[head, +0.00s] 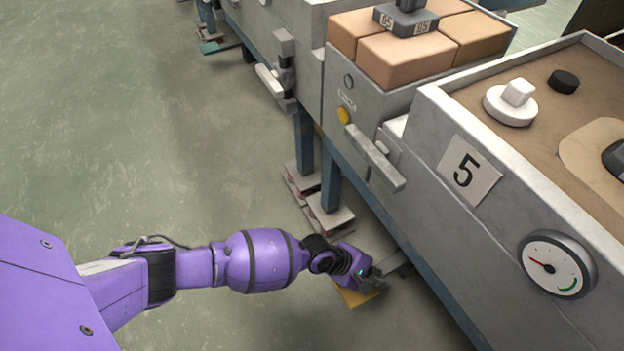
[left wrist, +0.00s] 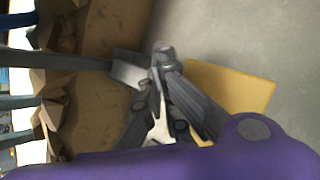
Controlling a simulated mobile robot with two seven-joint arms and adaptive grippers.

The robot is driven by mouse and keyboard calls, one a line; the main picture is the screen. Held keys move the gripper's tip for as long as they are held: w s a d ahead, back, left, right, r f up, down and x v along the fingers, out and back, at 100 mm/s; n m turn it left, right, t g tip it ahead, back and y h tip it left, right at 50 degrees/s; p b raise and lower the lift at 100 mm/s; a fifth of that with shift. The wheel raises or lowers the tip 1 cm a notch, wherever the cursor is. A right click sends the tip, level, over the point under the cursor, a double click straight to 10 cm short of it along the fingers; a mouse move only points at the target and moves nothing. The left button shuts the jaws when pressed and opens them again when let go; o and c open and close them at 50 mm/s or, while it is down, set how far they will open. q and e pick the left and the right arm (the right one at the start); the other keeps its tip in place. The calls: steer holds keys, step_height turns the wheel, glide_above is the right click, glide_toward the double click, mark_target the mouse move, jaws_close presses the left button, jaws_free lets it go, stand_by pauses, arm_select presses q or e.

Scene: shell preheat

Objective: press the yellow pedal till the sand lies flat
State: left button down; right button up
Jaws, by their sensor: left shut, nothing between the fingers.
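The yellow pedal (head: 355,297) is low near the floor beside the machine, partly hidden under my left gripper (head: 378,281). In the left wrist view the pedal (left wrist: 232,86) is a flat yellow plate behind the shut, empty fingers (left wrist: 160,60). The gripper is at or just above the pedal; I cannot tell whether it touches. The brown sand (head: 556,119) fills the box marked 5, with a paler patch at the right. A round dial (head: 556,264) on the box front has its red needle pointing up-left, away from the green arc. My right gripper is out of view.
A white disc with a knob (head: 510,102) and a dark puck (head: 563,81) lie on the sand. The neighbouring box holds tan blocks (head: 408,58) under a grey weight (head: 405,18). Blue legs and other pedals stand below. The floor (head: 130,120) at left is clear.

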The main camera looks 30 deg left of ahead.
arm_select(q)
steer(key=shift+w+r, duration=0.15)
steer(key=shift+w, duration=0.1)
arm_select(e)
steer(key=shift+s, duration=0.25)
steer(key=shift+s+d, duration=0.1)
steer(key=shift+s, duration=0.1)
